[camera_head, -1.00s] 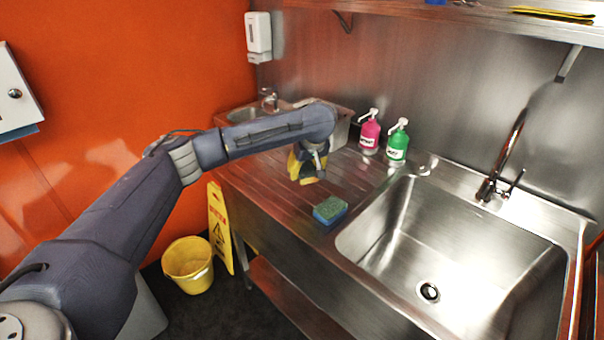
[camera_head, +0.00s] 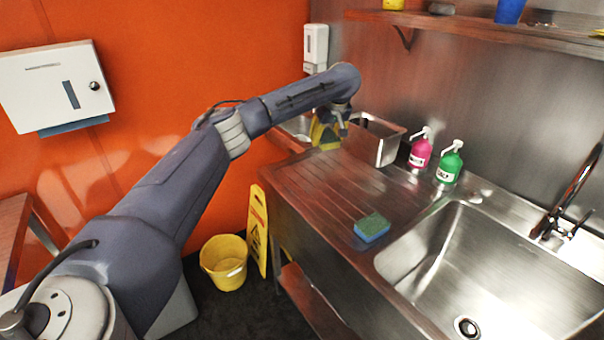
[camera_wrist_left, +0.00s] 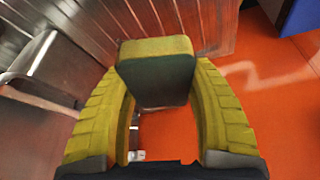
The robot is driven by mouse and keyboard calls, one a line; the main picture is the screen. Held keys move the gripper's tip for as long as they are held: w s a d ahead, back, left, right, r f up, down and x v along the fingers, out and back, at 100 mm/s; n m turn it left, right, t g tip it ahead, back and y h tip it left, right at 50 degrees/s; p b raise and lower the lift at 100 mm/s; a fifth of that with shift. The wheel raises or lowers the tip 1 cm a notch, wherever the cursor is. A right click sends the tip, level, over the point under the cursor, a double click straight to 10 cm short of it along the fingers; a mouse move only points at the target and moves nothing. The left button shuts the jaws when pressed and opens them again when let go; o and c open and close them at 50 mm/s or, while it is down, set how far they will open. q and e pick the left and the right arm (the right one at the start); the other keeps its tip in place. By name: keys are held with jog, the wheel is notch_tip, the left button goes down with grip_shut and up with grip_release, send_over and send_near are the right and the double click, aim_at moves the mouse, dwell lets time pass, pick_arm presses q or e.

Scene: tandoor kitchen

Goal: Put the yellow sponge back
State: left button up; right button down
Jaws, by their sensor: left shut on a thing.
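My left gripper (camera_head: 326,136) is over the far left end of the ribbed steel drainboard (camera_head: 315,190), in front of a steel container. In the left wrist view its two ridged yellow fingers are shut on the yellow sponge (camera_wrist_left: 156,48), which has a dark green face and sits between the fingertips. In the head view the sponge is hard to tell apart from the yellow fingers. A second sponge, blue with a green top (camera_head: 372,228), lies on the drainboard near the sink edge. My right gripper is not in view.
The steel container (camera_head: 383,147), a pink pump bottle (camera_head: 420,152) and a green one (camera_head: 448,166) stand along the back. The sink basin (camera_head: 480,265) is on the right. A shelf (camera_head: 480,30) runs above. A yellow bucket (camera_head: 224,262) and floor sign (camera_head: 257,228) stand below left.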

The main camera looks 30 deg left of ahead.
pick_arm(q)
jog(key=w+a+r+m, duration=0.2)
jog(key=a+r+m, duration=0.1)
jog(key=a, duration=0.8)
jog(key=m+t+h, duration=0.1)
jog(key=m+h, duration=0.1)
jog(key=m, duration=0.1)
send_near(301, 170)
jog(key=x, duration=0.7)
jog(key=shift+s+f, duration=0.1)
jog(key=shift+s, duration=0.05)
jog(key=shift+f, duration=0.1)
jog(key=o, duration=1.1)
jog(key=v, duration=1.2)
jog(key=shift+s+d, duration=0.15)
jog(key=shift+d, duration=0.05)
